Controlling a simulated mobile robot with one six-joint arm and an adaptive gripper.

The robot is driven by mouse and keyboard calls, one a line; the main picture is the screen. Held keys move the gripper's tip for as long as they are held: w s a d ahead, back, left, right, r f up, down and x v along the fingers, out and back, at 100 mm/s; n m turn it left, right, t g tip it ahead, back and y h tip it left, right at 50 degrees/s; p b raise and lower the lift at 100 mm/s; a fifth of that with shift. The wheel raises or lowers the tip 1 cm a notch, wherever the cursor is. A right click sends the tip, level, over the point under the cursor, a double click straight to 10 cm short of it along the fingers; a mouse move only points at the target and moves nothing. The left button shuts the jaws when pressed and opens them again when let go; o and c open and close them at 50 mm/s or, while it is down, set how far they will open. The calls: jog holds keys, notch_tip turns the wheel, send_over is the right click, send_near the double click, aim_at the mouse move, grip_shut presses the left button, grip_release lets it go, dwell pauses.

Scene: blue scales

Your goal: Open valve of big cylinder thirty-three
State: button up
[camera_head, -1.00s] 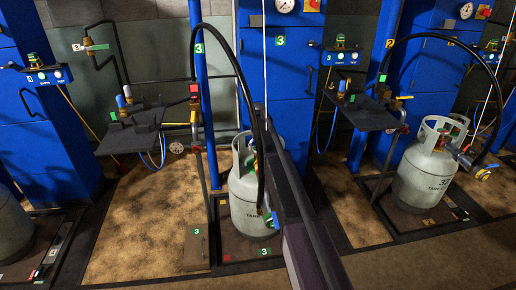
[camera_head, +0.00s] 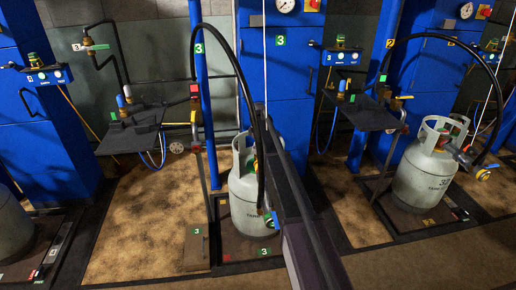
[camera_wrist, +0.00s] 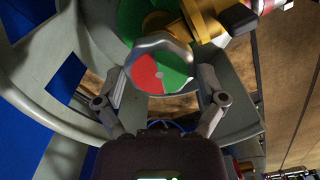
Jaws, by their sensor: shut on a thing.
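A grey-white gas cylinder (camera_head: 243,200) stands on the middle scale in the head view, with a collar around its top. My arm crosses in front of its right side, and any number there is hidden. In the wrist view a valve handwheel (camera_wrist: 160,76) with a red and green face and a grey rim sits inside the cylinder's grey collar (camera_wrist: 45,115). My gripper (camera_wrist: 160,82) has one finger on each side of the handwheel and is shut on it. My gripper cannot be made out in the head view.
A black hose (camera_head: 239,72) arches down to the middle cylinder. A brass fitting (camera_wrist: 205,20) lies just beyond the handwheel. Another grey cylinder (camera_head: 422,180) with a partly readable number stands at right. Blue cabinets (camera_head: 279,90) and dark shelves (camera_head: 132,133) stand behind.

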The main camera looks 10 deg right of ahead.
jog(key=shift+n, duration=1.1)
jog(key=o, duration=0.8)
jog(key=shift+m, duration=0.3)
